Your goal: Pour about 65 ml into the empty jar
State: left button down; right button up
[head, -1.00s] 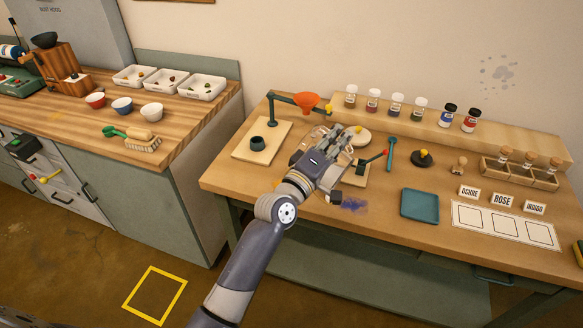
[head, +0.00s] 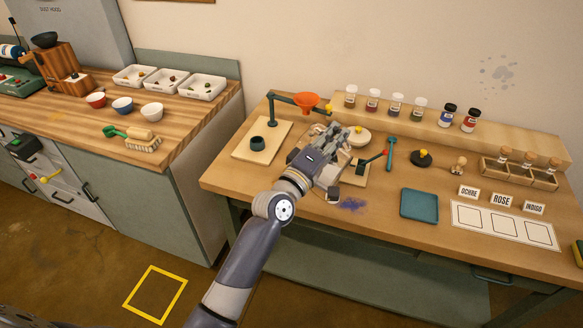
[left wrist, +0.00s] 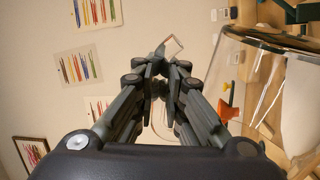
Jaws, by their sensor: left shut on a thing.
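My left gripper (head: 347,136) reaches over the middle of the right table. In the left wrist view its fingers (left wrist: 160,75) are closed together on a thin handle-like part. A clear glass vessel (left wrist: 262,42) shows beside them at the upper right of that view; I take it to be the held thing. How full it is cannot be told. An orange funnel (head: 305,101) hangs on a dark stand just behind the gripper. A small dark teal cup (head: 257,144) sits on the stand's pale board. I cannot make out a clearly empty jar; the gripper hides part of the table.
Several lidded jars (head: 396,105) stand on the back ledge. A white round dish (head: 360,137) and a dark-handled tool (head: 389,153) lie right of the gripper. A teal tray (head: 419,205) and label cards (head: 502,200) are farther right.

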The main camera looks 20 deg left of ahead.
aim_at(350, 160)
pick_arm(q)
jog(key=shift+r, duration=0.1)
jog(key=d+f+m+b, duration=0.1)
jog(key=d+f+m, duration=0.1)
jog(key=s+d+f+m+b, duration=0.1)
jog(key=d+f+m, duration=0.1)
jog(key=shift+s+f+h, duration=0.1)
jog(key=shift+s+h, duration=0.1)
jog(key=shift+h, duration=0.1)
jog(key=shift+d+r, duration=0.1)
jog(key=shift+r, duration=0.1)
jog(key=shift+s+d+f+m+g+b, duration=0.1)
jog(key=shift+d+f+m+g+b, duration=0.15)
jog(key=shift+f+m, duration=0.3)
jog(key=shift+s+d+f+m+g+b, duration=0.15)
jog(key=shift+d+f+m, duration=0.25)
jog(key=shift+f, duration=0.2)
jog(key=shift+w+f, duration=0.1)
dwell(0.4)
jog(key=shift+s+d+f+m+g+b, duration=0.15)
jog(key=shift+s+d+f+m+g, duration=0.15)
jog(key=shift+d+f+m, duration=1.15)
jog(key=shift+s+d+f+m+g+b, duration=0.15)
jog(key=shift+s+d+f+m+g, duration=0.45)
jog(key=shift+f+m, duration=1.45)
jog(key=shift+s+d+f+m+t+b, duration=0.1)
jog(key=shift+s+d+f+m+b, duration=0.05)
jog(key=shift+d+f+m, duration=1.4)
jog(key=shift+a+m, duration=0.25)
jog(key=shift+m, duration=0.05)
